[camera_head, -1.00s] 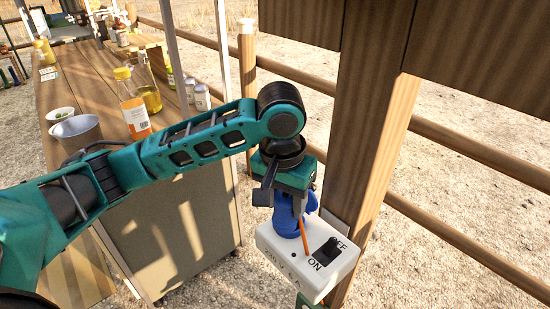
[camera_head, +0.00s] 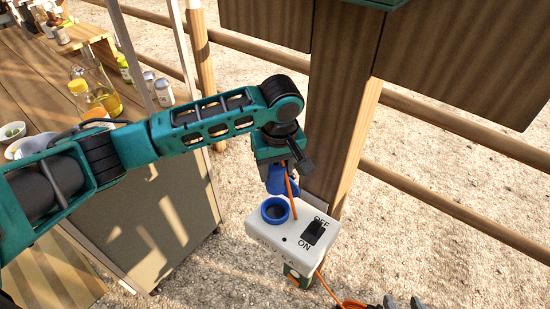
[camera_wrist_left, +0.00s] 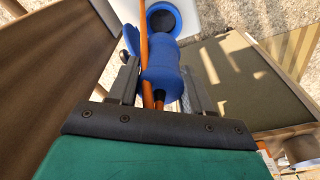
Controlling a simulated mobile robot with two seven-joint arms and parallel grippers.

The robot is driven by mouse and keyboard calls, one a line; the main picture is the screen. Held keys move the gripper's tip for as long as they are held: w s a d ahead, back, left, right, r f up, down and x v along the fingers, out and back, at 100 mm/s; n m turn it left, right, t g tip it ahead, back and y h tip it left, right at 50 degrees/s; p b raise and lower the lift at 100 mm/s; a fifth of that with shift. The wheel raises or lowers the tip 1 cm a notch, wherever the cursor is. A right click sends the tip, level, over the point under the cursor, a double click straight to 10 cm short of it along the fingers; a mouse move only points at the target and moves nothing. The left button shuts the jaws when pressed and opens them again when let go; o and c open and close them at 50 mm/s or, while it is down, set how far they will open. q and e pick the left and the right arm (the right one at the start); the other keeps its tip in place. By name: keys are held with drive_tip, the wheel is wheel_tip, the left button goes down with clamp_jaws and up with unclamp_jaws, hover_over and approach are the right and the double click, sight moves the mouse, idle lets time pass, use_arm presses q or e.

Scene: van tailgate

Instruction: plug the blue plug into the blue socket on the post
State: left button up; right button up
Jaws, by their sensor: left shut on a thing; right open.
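My left gripper (camera_head: 283,172) is shut on the blue plug (camera_head: 283,184), just behind the white box in the head view. The plug also shows between my fingers in the left wrist view (camera_wrist_left: 161,62), with an orange cable (camera_wrist_left: 144,45) beside it. The blue socket (camera_head: 275,211) is a raised round ring with a dark, empty opening on top of the white switch box (camera_head: 262,231) at the post (camera_head: 338,130). It also shows beyond the plug in the left wrist view (camera_wrist_left: 163,7). The plug is apart from the socket. My right gripper (camera_head: 403,303) is open at the bottom edge, mostly cut off.
The box carries a dark ON/OFF switch (camera_head: 313,232) right of the socket. Orange cable (camera_head: 352,304) lies below the box. A wooden counter with bottles (camera_head: 98,92) and cans stands left. Fence rails (camera_head: 440,205) run behind the post.

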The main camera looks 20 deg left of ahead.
sight(276, 190)
use_arm(q)
drive_tip(key=shift+f, duration=2.65)
wheel_tip(276, 190, down, 3)
drive_tip(key=shift+r+b, duration=0.2)
drive_tip(key=shift+b, duration=0.75)
drive_tip(key=f+b, duration=0.1)
drive_tip(key=b, duration=0.1)
drive_tip(key=shift+f+b, duration=0.3)
drive_tip(key=shift+f, duration=0.1)
drive_tip(key=shift+f+p, duration=0.3)
drive_tip(key=shift+p, duration=0.15)
